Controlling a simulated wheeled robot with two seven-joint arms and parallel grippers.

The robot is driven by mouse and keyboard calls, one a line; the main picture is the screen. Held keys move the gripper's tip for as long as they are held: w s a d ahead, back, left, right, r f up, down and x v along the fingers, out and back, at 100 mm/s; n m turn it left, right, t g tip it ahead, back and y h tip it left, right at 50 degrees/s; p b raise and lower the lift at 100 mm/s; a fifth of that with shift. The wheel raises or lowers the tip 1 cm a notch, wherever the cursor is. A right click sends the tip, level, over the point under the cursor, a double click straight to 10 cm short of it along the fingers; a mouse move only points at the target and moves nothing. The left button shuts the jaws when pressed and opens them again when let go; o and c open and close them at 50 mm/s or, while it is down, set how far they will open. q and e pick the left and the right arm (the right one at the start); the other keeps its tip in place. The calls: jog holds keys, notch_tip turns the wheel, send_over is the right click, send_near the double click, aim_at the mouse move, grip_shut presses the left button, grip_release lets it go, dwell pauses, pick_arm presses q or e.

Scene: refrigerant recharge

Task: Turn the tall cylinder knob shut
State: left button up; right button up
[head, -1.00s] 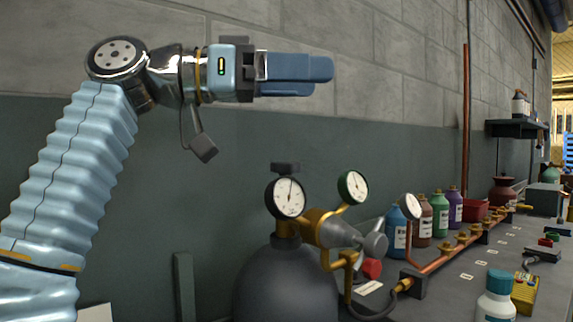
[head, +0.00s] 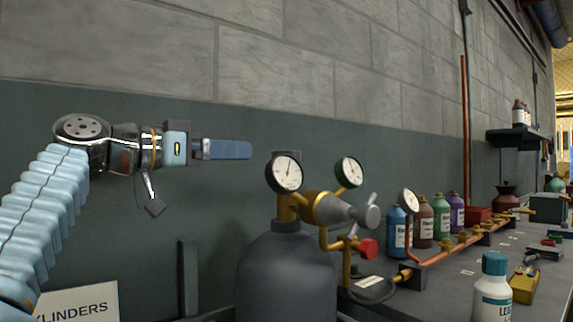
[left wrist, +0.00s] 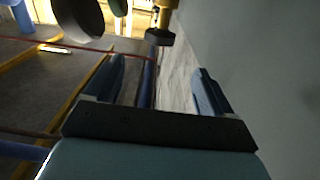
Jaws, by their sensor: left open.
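The tall grey cylinder (head: 286,275) stands at lower centre in the head view, with a brass valve and gauges on top. Its dark knob (head: 292,153) shows only as an edge behind the white-faced gauge (head: 284,173). My left gripper (head: 250,149) is level with the knob, a short gap to its left, and points at it. In the left wrist view the two blue fingers are spread and empty (left wrist: 158,75). A dark knob on a brass stem (left wrist: 160,38) shows beyond them, between their lines. My right gripper is not in view.
A second, green-rimmed gauge (head: 349,171) and a regulator (head: 335,210) with a red knob (head: 368,248) sit right of the valve. The bench holds several bottles, a copper manifold (head: 440,255) and a yellow meter (head: 524,284). The wall is close behind.

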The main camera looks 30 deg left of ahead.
aim_at(275, 152)
pick_arm(q)
jog(key=p+x, duration=0.4)
jog(key=x, duration=0.8)
jog(key=shift+w+d+r+p, duration=0.1)
jog(key=shift+w+r+p, duration=0.1)
jog(key=shift+p, duration=0.2)
jog(key=shift+w+d+f, duration=0.15)
jog(key=shift+w+d, duration=0.05)
jog(key=shift+w, duration=0.3)
